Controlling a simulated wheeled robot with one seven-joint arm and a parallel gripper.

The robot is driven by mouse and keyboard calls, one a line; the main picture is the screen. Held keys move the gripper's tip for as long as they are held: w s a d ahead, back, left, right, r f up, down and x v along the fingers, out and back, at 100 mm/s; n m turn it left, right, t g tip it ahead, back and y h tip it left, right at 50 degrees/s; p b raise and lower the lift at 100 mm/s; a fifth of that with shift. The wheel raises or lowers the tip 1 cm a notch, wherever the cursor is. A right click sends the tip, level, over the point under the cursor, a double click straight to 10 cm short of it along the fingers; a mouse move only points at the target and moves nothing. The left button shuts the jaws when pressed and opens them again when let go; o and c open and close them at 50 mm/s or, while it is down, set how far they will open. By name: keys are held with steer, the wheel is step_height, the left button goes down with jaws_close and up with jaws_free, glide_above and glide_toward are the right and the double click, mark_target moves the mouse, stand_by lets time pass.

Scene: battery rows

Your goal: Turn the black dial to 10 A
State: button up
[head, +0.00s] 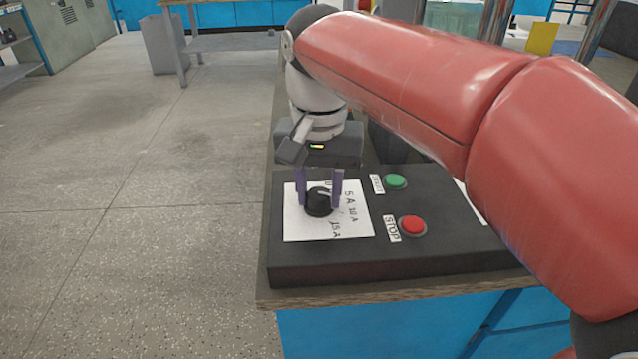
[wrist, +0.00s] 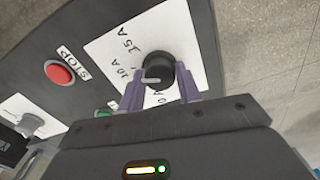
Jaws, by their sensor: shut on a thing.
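The black dial (head: 320,203) stands on a white card with handwritten amp labels; it also shows in the wrist view (wrist: 162,66). My gripper (head: 319,202) is over the card, its two purple fingers on either side of the dial, shut on it. In the wrist view, the white pointer line on the dial points left, toward the area just below the 10 A label (wrist: 126,73). The 15 A label (wrist: 129,41) is above that. The left finger hides part of the labels below 10 A, so the exact alignment cannot be told.
A dark control panel (head: 400,257) holds the card. A green START button (head: 396,181) and a red STOP button (head: 412,225) stand right of the dial. The panel rests on a blue workbench (head: 380,325). Open floor lies to the left.

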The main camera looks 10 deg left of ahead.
mark_target(319, 192)
stand_by(0.4)
steer(key=o, duration=1)
step_height(319, 192, up, 8)
steer(key=shift+f+p, duration=0.1)
steer(key=shift+p, duration=0.4)
